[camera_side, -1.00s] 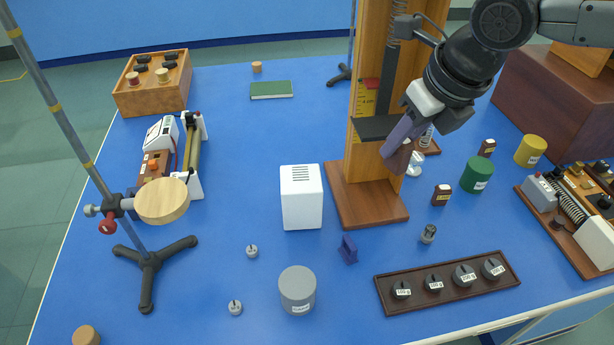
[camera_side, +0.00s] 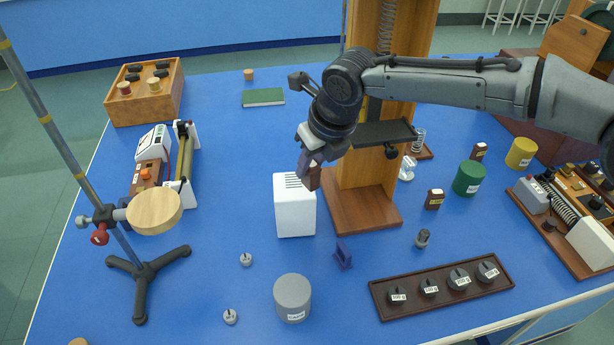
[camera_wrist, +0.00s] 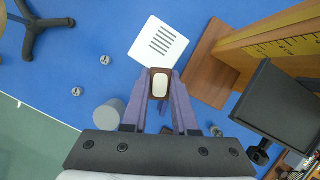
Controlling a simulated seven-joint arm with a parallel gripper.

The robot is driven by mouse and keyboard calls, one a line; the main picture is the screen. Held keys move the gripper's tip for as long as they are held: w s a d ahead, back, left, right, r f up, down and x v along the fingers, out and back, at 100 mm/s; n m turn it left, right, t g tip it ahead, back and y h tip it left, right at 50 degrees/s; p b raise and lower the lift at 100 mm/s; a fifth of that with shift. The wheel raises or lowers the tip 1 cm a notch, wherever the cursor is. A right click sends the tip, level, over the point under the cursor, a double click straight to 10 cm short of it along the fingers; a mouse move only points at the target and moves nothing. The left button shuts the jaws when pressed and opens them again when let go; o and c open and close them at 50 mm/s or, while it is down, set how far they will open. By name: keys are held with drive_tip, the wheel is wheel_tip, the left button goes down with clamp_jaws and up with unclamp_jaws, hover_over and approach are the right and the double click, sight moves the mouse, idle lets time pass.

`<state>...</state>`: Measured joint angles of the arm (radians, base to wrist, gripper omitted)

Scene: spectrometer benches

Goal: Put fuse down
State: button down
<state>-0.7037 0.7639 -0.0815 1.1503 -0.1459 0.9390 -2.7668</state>
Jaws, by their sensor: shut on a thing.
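My gripper (camera_side: 311,168) is in the air, in front of the tall wooden spring stand in the side view. Its purple fingers are shut on a small brown block with a pale oval face, which I take to be the fuse (camera_wrist: 160,84). The fuse also shows in the side view (camera_side: 314,179), pointing down, partly covered by the fingers. There it overlaps the upper right of a white slotted box (camera_side: 295,212). The exact height is unclear.
The spring stand's wooden base (camera_side: 362,214) is right of the box. A purple piece (camera_side: 344,253), a grey cylinder (camera_side: 292,298) and a dark weight tray (camera_side: 441,286) lie nearer the front. Small brown containers (camera_side: 434,199) stand at right. Blue table is clear left of the box.

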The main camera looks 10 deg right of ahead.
sight(307, 178)
drive_tip(key=shift+w+a+f, duration=0.2)
drive_tip(key=shift+w+f, duration=0.05)
drive_tip(key=shift+f, duration=0.15)
drive_tip(key=shift+w+f, duration=0.1)
drive_tip(key=shift+f, duration=1.5)
drive_tip(key=c, duration=0.7)
unclamp_jaws()
drive_tip(key=shift+f, duration=0.15)
drive_tip(key=v, duration=1.2)
